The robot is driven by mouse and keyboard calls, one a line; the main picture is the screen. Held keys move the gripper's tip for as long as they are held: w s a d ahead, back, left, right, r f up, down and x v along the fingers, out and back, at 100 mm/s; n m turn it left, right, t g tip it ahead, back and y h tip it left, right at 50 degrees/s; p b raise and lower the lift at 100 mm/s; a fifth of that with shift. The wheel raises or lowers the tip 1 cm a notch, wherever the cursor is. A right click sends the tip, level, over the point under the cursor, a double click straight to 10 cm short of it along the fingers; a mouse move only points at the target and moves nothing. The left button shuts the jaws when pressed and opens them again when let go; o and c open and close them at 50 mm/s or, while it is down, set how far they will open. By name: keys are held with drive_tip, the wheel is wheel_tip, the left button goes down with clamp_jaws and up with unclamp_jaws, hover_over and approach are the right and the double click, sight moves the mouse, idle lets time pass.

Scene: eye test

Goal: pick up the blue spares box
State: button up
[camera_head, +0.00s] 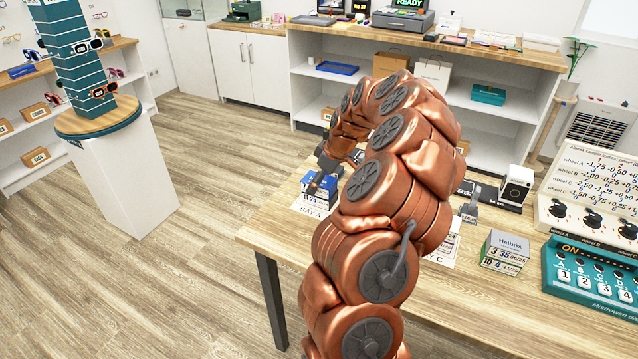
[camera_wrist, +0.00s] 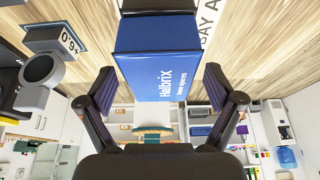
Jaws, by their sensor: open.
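The blue spares box (camera_wrist: 157,62), marked "Halbrix", shows in the wrist view between the two spread fingers of my gripper (camera_wrist: 160,88). A gap shows on each side of the box, so the fingers are open around it and not closed on it. My gripper (camera_head: 322,172) is at the box, partly hidden by my arm.
A Halbrix stack (camera_head: 503,250) stands to the right on the wooden table (camera_head: 470,312). A teal machine (camera_head: 590,280) and a white dial panel (camera_head: 590,205) fill the right end. My arm hides the middle of the table.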

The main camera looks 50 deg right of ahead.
drive_tip(key=shift+f, duration=0.1)
drive_tip(key=shift+c, duration=0.3)
drive_tip(key=c, duration=1.2)
drive_tip(key=shift+c, duration=0.2)
